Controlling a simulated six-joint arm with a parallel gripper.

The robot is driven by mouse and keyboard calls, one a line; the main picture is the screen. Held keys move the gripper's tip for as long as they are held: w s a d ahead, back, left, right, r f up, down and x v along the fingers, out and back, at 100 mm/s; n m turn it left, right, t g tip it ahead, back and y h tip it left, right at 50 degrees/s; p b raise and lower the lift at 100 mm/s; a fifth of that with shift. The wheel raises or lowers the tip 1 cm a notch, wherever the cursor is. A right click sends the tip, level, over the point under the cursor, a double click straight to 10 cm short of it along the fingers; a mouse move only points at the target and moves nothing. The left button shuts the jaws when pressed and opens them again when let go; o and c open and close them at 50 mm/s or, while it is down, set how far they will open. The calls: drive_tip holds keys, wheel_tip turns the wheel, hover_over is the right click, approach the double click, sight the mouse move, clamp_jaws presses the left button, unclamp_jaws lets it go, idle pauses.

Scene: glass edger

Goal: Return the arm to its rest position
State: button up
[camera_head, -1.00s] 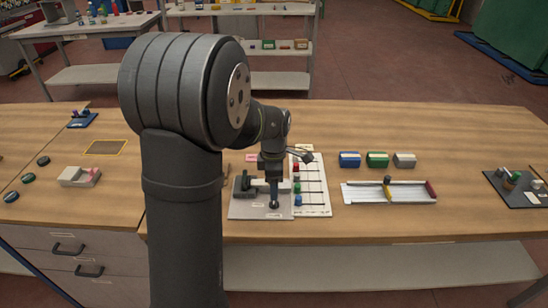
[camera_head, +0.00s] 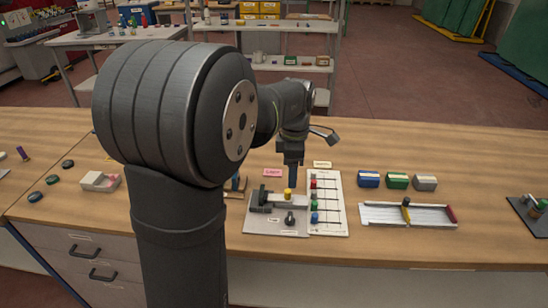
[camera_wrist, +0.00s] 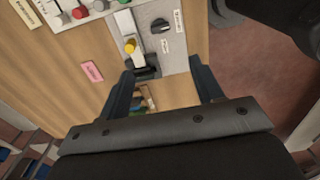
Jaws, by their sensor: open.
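My gripper (camera_head: 292,172) is raised above the back part of a grey panel (camera_head: 262,225) on the wooden bench. In the wrist view my gripper (camera_wrist: 158,82) has its two dark fingers spread wide apart, with nothing held between them. The panel carries a yellow knob (camera_wrist: 130,47) and a black rotary knob (camera_wrist: 160,25). The fingers appear apart from both knobs. My arm hides part of the bench left of the panel in the head view.
A white board (camera_head: 329,222) with several coloured sliders lies right of the panel. A pink label (camera_head: 272,173) lies behind the panel. The bench behind the boxes is clear.

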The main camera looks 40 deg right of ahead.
sight(290, 216)
wheel_tip(290, 216, down, 18)
drive_tip(key=shift+r, duration=0.25)
idle(0.6)
